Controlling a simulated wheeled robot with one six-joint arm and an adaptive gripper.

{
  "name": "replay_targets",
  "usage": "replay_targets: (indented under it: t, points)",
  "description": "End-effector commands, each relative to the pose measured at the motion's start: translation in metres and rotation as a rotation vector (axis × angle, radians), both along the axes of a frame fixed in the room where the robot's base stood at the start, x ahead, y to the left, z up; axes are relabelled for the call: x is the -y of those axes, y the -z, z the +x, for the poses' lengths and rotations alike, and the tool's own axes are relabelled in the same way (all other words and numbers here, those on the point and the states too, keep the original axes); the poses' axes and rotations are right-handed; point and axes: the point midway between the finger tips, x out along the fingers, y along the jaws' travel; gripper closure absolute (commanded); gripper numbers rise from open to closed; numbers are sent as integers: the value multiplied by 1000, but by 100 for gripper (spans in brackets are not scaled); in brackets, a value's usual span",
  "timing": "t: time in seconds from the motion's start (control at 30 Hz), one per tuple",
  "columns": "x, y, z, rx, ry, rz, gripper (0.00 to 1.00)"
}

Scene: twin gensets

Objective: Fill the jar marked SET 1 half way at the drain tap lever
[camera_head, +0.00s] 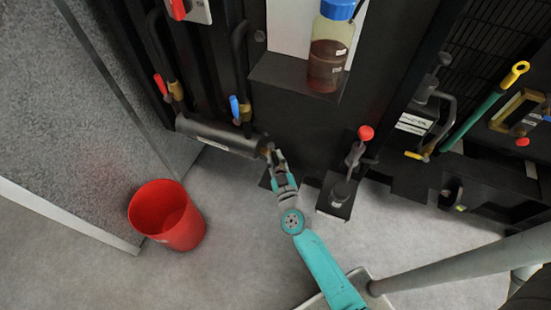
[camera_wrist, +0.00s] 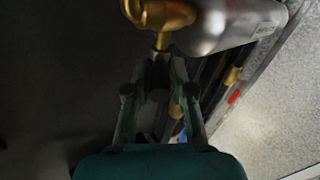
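A clear jar (camera_head: 328,60) with a blue cap and brown liquid stands on a dark ledge at top centre of the head view; its label is too small to read. A brass tap (camera_head: 268,148) sits at the right end of a grey cylinder (camera_head: 222,138). The wrist view shows the brass tap (camera_wrist: 160,14) close up, with a thin stem towards my fingertips. My gripper (camera_head: 275,158) is right at this tap. In the wrist view my gripper (camera_wrist: 161,62) has its fingertips close together by the stem; the shadow hides whether they touch it.
A red bucket (camera_head: 170,215) stands on the floor at left. A red-knobbed lever (camera_head: 365,133) rises from a base right of my gripper. Hoses with a red lever (camera_head: 160,84) and a blue lever (camera_head: 235,108) hang above the cylinder. Grey floor between bucket and arm is clear.

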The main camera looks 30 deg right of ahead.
Motion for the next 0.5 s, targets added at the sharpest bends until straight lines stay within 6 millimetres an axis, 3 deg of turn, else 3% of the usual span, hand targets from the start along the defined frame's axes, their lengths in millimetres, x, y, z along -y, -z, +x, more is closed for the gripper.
replay_targets:
  t: [0.5]
  points:
    - [-2,0,1,1,19,1,100]
